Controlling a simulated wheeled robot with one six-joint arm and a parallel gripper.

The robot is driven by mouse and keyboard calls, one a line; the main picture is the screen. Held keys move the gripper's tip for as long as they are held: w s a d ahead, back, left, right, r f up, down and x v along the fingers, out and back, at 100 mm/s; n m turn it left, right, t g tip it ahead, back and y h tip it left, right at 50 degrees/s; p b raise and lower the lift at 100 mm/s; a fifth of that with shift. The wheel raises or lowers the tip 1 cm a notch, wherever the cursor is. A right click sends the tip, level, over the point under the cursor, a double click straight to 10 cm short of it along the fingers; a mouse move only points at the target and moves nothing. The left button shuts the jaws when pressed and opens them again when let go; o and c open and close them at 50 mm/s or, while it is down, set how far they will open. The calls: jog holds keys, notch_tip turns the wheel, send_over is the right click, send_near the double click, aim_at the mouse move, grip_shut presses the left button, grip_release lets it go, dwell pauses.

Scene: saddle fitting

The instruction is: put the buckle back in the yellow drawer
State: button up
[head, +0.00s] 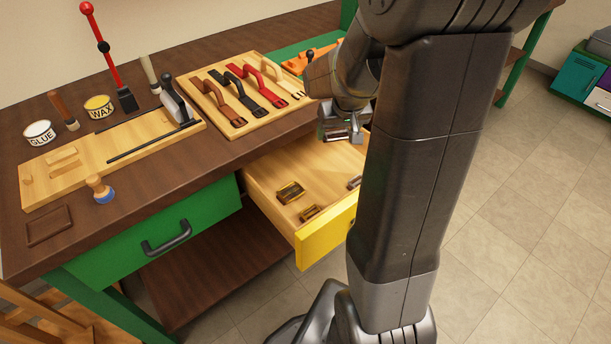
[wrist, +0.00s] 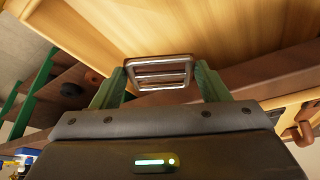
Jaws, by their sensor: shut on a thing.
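My gripper (wrist: 158,80) is shut on a silver metal buckle (wrist: 160,72), which sits between the green fingertips in the wrist view. In the head view my gripper (head: 341,131) is over the back part of the open yellow drawer (head: 322,246), and the buckle is hard to make out there. The drawer is pulled out and has a light wooden inside. Two brass buckles (head: 290,192) lie toward its front left, and a metal piece (head: 354,182) lies at its right, partly hidden by my arm.
On the dark workbench (head: 150,169) stand a board with several straps (head: 243,96), a long wooden jig (head: 110,150), a glue tin (head: 39,132) and a wax tin (head: 98,106). A green drawer (head: 160,235) left of the yellow one is closed. The middle of the drawer floor is clear.

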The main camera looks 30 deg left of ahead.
jog(key=shift+s+a+f+n, duration=0.2)
jog(key=shift+s+a+n, duration=0.2)
jog(key=shift+s+a, duration=0.45)
jog(key=b, duration=0.3)
send_over(319, 169)
jog(key=s+d, duration=0.4)
jog(key=f, duration=1.3)
jog(key=shift+w+a+f, duration=0.1)
jog(key=shift+w+f, duration=0.05)
jog(key=shift+w, duration=0.05)
jog(key=w+a, duration=0.3)
jog(key=shift+f+p, duration=0.1)
jog(key=shift+p, duration=0.25)
jog(key=shift+f, duration=0.5)
jog(key=shift+s+d+f, duration=0.1)
jog(key=shift+f+b, duration=0.2)
jog(key=shift+b, duration=0.1)
jog(key=o, duration=1)
jog(key=shift+r, duration=0.1)
